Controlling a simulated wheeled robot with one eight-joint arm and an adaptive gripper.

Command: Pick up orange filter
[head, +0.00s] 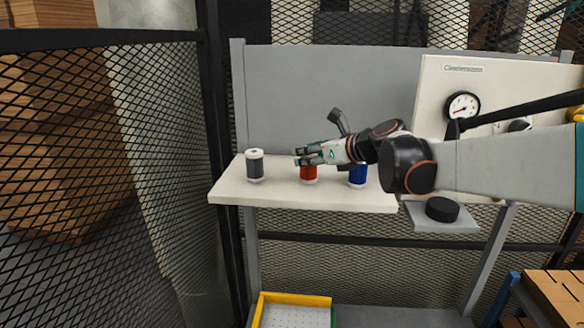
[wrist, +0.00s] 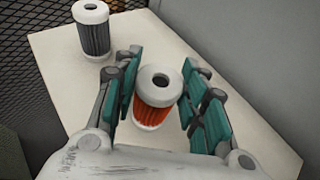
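The orange filter (wrist: 154,112) stands upright in the wrist view, with a white top cap that has a dark round hole. In the head view the orange filter (head: 308,175) stands on the white shelf, its top partly hidden by my gripper (head: 312,156). In the wrist view my gripper (wrist: 162,95) is open, with one set of teal finger pads on each side of the filter. A narrow gap shows on the right side; on the left the pads look very near, and I cannot tell whether they touch.
A dark grey filter (head: 255,166) stands to the left on the shelf (head: 300,199), also in the wrist view (wrist: 92,30). A blue filter (head: 357,176) stands to the right, partly behind my arm. A grey back panel (head: 290,90) rises behind. A yellow-rimmed tray (head: 294,298) lies below.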

